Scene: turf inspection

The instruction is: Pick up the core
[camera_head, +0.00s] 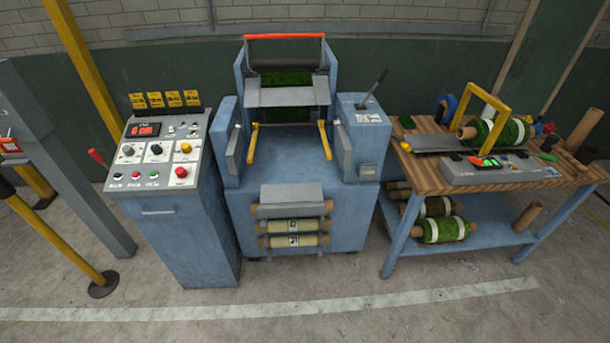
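Brown cardboard cores show in several places, and I cannot tell which one the task means. One bare core (584,130) stands tilted at the right end of the wooden-topped table (425,178). Another bare core (527,216) leans upright on the table's lower shelf (490,238). A roll of green turf (491,132) with white bands lies on the tabletop, with a core end showing at its left. Wrapped rolls (293,226) on brown cores hang on the front of the blue machine (290,155). Neither of my grippers is in view.
A control cabinet (160,170) with buttons stands left of the machine. Yellow posts (50,240) stand at the left. The floor in front is clear.

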